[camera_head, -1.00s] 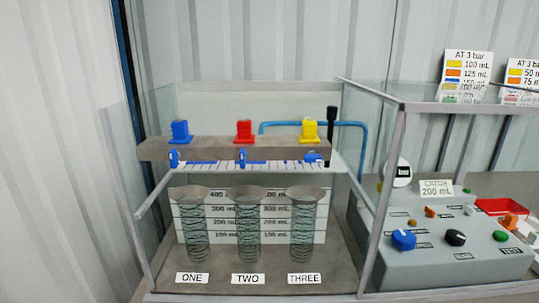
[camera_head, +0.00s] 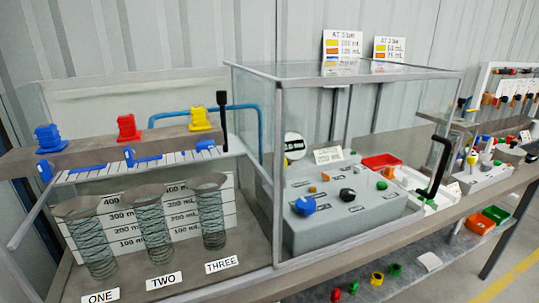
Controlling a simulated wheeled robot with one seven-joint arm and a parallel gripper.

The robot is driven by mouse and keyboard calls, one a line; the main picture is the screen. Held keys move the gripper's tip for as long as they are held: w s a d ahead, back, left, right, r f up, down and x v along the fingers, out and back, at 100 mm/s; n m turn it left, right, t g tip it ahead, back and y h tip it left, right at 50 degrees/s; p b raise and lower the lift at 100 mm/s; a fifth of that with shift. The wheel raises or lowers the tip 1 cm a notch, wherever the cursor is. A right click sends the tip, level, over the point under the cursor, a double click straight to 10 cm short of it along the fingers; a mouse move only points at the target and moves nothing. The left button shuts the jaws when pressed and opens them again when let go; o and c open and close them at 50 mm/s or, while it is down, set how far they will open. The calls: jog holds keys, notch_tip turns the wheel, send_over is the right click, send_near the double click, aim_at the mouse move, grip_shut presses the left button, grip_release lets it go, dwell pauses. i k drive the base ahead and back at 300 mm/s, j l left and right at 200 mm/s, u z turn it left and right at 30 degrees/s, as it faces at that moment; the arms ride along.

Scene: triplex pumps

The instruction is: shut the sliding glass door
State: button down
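A glass enclosure (camera_head: 279,170) with grey framing stands on the bench in the head view. A clear framed section with a top pane (camera_head: 350,70) covers the grey control console. A black bar handle (camera_head: 436,168) stands at the right of this section and looks like the door's handle. The door pane's exact edges are hard to make out through the clear glass. On the left, the bay with three ribbed glass cylinders (camera_head: 150,225) looks uncovered at the front. My gripper is not in view.
The grey console (camera_head: 345,218) has coloured knobs. Blue, red (camera_head: 128,127) and yellow fittings sit on a beam above the cylinders. A lower shelf (camera_head: 405,285) holds small coloured parts. More bench equipment (camera_head: 485,175) stands at the right; floor shows at lower right.

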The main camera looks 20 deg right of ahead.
aim_at(355, 71)
jog(key=i+l+z, duration=0.2)
jog(key=l, duration=0.2)
jog(key=l+z, duration=0.25)
jog(key=l, duration=0.15)
jog(key=i+l+z, duration=0.2)
jog(key=l, duration=0.15)
jog(key=k, duration=0.05)
